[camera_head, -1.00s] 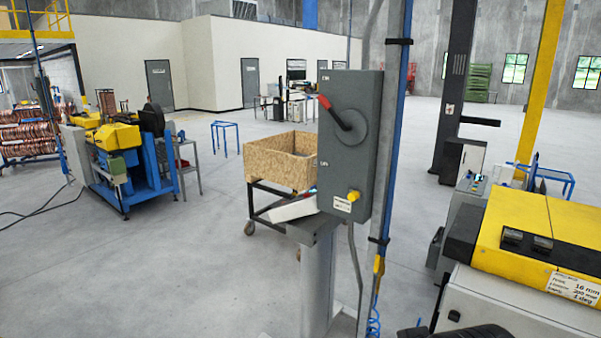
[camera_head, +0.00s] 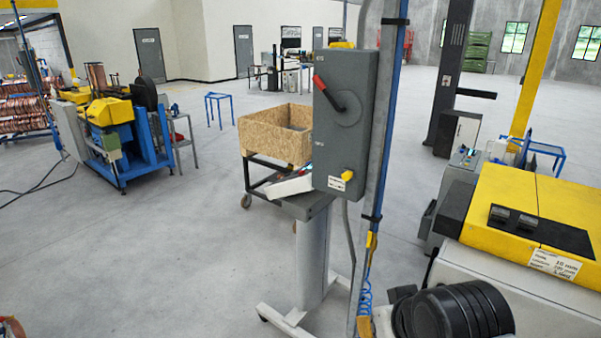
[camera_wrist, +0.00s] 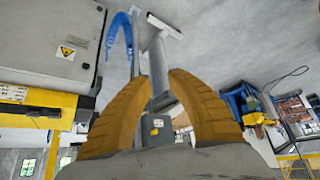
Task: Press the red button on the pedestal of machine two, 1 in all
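A grey pedestal (camera_head: 313,250) stands in the middle of the head view with a tilted, light control panel (camera_head: 290,187) on top. The panel is partly hidden behind a grey switch box (camera_head: 338,125) with a red lever; small coloured spots on it are too small to tell as a red button. No machine number is readable. In the wrist view, which looks upside down, my gripper (camera_wrist: 163,76) has two orange fingers with a gap between the tips and nothing held. The pedestal column (camera_wrist: 157,62) and a grey box (camera_wrist: 157,128) show beyond them, apart from the fingers.
A post (camera_head: 372,200) with a blue hose stands by the switch box. A yellow-and-grey machine (camera_head: 520,215) fills the right; a blue-and-yellow machine (camera_head: 125,140) is at left. A wooden crate (camera_head: 270,135) on a cart stands behind the pedestal.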

